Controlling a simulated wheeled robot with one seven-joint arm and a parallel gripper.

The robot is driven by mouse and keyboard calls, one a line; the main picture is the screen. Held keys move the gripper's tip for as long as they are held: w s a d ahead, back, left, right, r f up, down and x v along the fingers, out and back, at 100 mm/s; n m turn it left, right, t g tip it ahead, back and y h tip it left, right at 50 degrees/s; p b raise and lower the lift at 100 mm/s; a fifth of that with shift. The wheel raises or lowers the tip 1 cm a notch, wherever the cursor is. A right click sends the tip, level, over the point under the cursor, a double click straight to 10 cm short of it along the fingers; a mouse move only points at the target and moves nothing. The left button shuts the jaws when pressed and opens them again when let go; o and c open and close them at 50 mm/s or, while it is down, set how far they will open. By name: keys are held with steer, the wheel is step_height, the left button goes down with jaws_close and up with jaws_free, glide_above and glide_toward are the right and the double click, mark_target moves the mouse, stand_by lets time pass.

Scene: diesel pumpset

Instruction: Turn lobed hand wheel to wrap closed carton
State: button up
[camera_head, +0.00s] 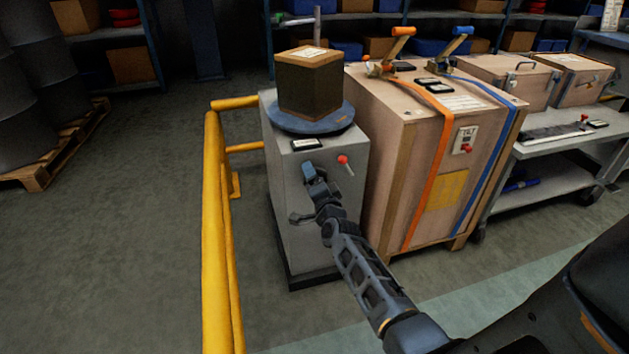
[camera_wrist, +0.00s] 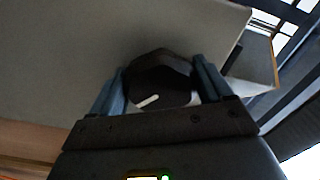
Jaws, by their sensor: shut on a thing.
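The carton (camera_head: 309,86), dark-sided with a brown closed top, stands upright on a round blue turntable (camera_head: 290,122) on top of a grey cabinet (camera_head: 303,240). My gripper (camera_head: 312,190) is at the cabinet's front face, below the turntable. In the wrist view, the dark lobed hand wheel (camera_wrist: 160,68) with a white line mark sits between the two blue-grey fingers of my gripper (camera_wrist: 160,82), which is shut on it. In the head view my gripper largely hides the wheel.
A red-knobbed lever (camera_head: 343,160) sticks out just right of my gripper. A strapped wooden crate (camera_head: 385,170) stands close on the right. A yellow rail (camera_head: 213,230) runs along the left. A grey cart (camera_head: 560,155) stands farther right.

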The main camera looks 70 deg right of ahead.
steer(key=shift+f, duration=0.1)
steer(key=o, duration=1)
steer(key=p+v, duration=0.2)
steer(key=v, duration=0.5)
steer(key=shift+s+a, duration=0.25)
steer(key=shift+s, duration=0.05)
